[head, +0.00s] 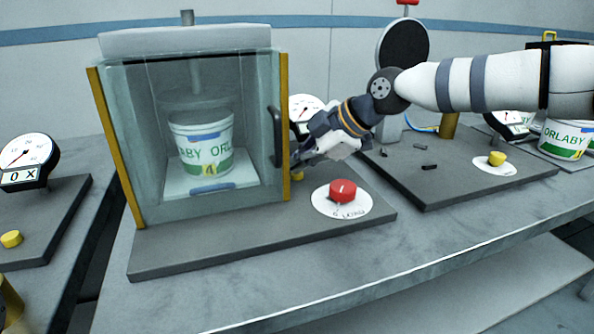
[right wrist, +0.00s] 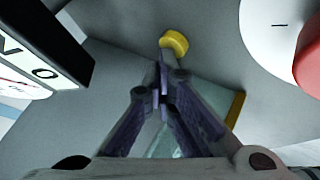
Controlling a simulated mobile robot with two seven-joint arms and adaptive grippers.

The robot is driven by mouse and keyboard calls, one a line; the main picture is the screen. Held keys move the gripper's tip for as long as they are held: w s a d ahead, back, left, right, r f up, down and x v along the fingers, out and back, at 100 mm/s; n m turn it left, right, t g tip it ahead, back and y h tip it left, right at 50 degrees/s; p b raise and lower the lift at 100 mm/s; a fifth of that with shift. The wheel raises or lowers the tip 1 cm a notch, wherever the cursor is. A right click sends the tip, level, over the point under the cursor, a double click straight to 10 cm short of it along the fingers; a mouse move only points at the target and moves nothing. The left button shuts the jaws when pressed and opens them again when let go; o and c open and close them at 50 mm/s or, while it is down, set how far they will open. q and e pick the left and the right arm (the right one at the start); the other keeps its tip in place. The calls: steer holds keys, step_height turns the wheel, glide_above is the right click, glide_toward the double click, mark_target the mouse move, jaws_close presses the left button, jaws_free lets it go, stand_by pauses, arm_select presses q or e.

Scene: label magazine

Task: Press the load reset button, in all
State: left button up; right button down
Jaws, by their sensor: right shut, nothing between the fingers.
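A yellow button (right wrist: 174,43) shows just past my fingertips in the right wrist view. In the head view only a sliver of this button (head: 297,176) shows, beside the glass chamber and behind my gripper. My right gripper (head: 303,162) is shut and empty, angled down toward the button. In the right wrist view its closed fingertips (right wrist: 161,72) overlap the button's lower edge. I cannot tell whether they touch it. A round dial gauge (head: 303,108) stands behind the gripper, partly hidden.
A glass chamber (head: 140,150) with a labelled tub (head: 202,140) stands to the left. A red knob (head: 343,191) on a white disc sits in front right of the gripper. Other yellow buttons are on the left board (head: 11,239) and right board (head: 496,158).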

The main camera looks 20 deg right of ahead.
mark_target(296, 175)
steer(key=shift+r, duration=0.9)
step_height(296, 175, up, 5)
steer(key=shift+r+p, duration=0.1)
steer(key=shift+p, duration=0.4)
